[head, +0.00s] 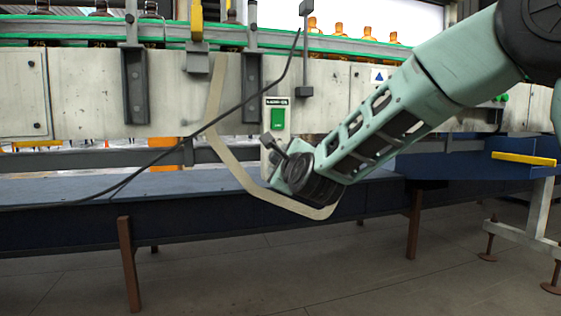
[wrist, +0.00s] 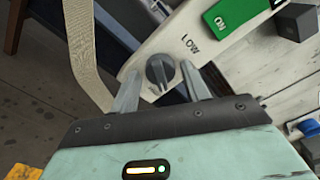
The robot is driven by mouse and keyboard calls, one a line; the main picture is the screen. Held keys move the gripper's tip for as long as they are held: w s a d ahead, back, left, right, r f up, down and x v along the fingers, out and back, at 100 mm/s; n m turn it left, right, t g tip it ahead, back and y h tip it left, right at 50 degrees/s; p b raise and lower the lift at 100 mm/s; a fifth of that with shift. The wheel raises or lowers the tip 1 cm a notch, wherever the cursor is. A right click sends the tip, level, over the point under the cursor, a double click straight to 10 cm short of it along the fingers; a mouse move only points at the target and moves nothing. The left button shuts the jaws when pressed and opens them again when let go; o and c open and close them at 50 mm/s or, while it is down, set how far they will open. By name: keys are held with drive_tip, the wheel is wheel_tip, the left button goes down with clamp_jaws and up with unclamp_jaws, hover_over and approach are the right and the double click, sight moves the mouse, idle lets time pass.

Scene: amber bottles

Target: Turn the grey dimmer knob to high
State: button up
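The grey dimmer knob (wrist: 160,70) is a round dark knob with a raised ridge, on a pale control panel (wrist: 203,22). The word LOW is printed beside it, and a small white mark shows near its edge. My gripper (wrist: 161,74) is open, with one finger on each side of the knob in the wrist view. I see gaps between the fingers and the knob; I cannot tell how far the tips are from the panel. In the head view my gripper (head: 274,152) is at the panel's lower part and hides the knob.
A green ON switch (head: 278,119) sits on the panel above my gripper. A beige strap (head: 225,153) and a black cable (head: 165,152) hang close by on the left. A blue bench (head: 70,190) runs below. Amber bottles (head: 340,31) stand on the conveyor above.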

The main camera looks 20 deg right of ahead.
drive_tip(key=shift+o, duration=0.2)
drive_tip(key=shift+s, duration=0.1)
drive_tip(key=s+p, duration=0.4)
drive_tip(key=s, duration=1.3)
drive_tip(key=shift+s, duration=0.15)
drive_tip(key=shift+a, duration=0.1)
